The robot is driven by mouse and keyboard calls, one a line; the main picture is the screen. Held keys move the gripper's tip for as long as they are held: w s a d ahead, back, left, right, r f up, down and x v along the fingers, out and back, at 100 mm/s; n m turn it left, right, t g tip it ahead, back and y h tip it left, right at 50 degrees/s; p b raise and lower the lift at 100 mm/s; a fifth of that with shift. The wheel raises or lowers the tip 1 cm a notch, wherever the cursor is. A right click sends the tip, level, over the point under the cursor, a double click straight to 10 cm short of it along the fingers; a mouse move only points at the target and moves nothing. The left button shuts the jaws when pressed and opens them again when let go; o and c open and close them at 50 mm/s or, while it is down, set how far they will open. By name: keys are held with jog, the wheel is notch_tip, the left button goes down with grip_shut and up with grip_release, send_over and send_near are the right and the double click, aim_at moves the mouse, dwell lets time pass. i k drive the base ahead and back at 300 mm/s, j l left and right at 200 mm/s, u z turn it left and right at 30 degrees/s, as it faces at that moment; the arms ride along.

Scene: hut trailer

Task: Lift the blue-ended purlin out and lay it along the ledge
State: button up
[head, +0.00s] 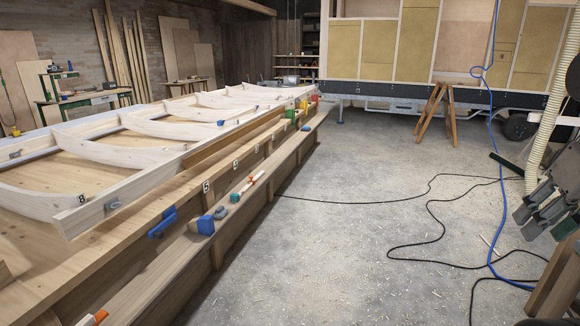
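I cannot pick out a blue-ended purlin for sure. A long brown timber (230,141) runs along the near side of the pale curved roof frame (90,215); no blue end shows on it. Small green (290,113), yellow (303,105) and red (313,98) pieces sit near the frame's far end. A small blue spot (221,122) shows on one rib. The long wooden ledge (255,188) runs along the bench side, below the frame. A blue block (205,225) is on it. I do not see my gripper.
A blue clamp (162,222) is at the bench side. A grey-blue item (221,212) and an orange-and-white tool (249,184) lie on the ledge. The concrete floor (350,220) is open, with black cables and a blue hose (492,190). A sawhorse (437,112) stands by the trailer.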

aim_at(219, 123)
jog(key=i+u, duration=0.3)
jog(key=i, duration=1.9)
jog(key=i+l+u, duration=0.1)
jog(key=i+u, duration=0.15)
jog(key=i, duration=0.25)
jog(key=i+l+u, duration=0.25)
jog(key=i, duration=0.2)
jog(key=i+l+u, duration=0.2)
jog(key=i, duration=0.25)
jog(key=i+l+u, duration=0.15)
jog(key=u, duration=0.3)
jog(key=i+l+u, duration=0.1)
jog(key=l+u, duration=0.2)
jog(key=u, duration=0.2)
jog(key=i+l+u, duration=0.15)
jog(key=l+u, duration=0.15)
jog(key=l, duration=0.6)
jog(key=i+l+u, duration=0.1)
jog(key=l+u, duration=0.2)
jog(key=l, duration=2.1)
jog(key=i, duration=0.05)
